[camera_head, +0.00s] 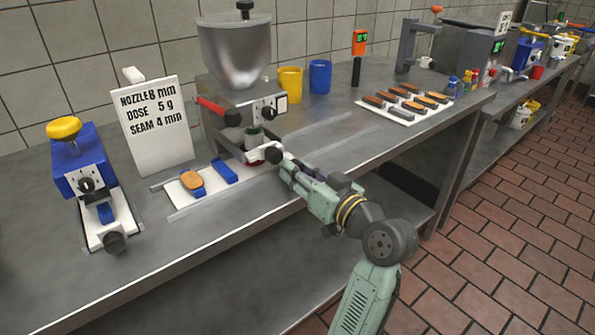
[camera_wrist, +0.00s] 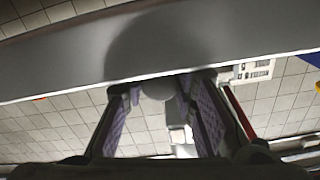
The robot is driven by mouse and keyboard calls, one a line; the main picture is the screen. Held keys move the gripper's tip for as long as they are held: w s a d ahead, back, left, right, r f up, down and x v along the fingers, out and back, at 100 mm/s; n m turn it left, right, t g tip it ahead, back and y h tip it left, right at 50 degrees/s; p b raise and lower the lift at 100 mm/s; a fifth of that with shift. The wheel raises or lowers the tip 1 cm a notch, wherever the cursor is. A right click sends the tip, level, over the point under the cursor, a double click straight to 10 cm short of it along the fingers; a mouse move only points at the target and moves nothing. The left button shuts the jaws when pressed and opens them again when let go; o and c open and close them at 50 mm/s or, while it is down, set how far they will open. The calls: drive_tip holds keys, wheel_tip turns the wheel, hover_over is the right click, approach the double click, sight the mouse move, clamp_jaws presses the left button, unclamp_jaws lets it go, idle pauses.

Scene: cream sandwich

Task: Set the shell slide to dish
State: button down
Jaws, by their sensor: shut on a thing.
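My gripper (camera_head: 279,158) is at the front of the steel hopper machine (camera_head: 236,60). It is shut on a dark round knob (camera_head: 273,154) low on that machine's front. In the wrist view the knob (camera_wrist: 157,88) shows as a grey round end between the two fingers. A white plate (camera_head: 172,196) lies left of the gripper, with an orange-brown shell (camera_head: 191,180) on a blue holder and another blue block (camera_head: 224,171) beside it. I cannot tell which part is the shell slide or the dish.
A sign (camera_head: 153,125) reads nozzle 8 mm, dose 5 g, seam 4 min. A blue press (camera_head: 82,165) stands at left. Yellow (camera_head: 290,83) and blue (camera_head: 320,76) cups stand behind. A tray of several shells (camera_head: 395,115) lies right. The bench front is clear.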

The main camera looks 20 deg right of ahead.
drive_tip(key=shift+a, duration=0.35)
drive_tip(key=c, duration=1.3)
unclamp_jaws()
drive_tip(key=shift+d+r, duration=0.1)
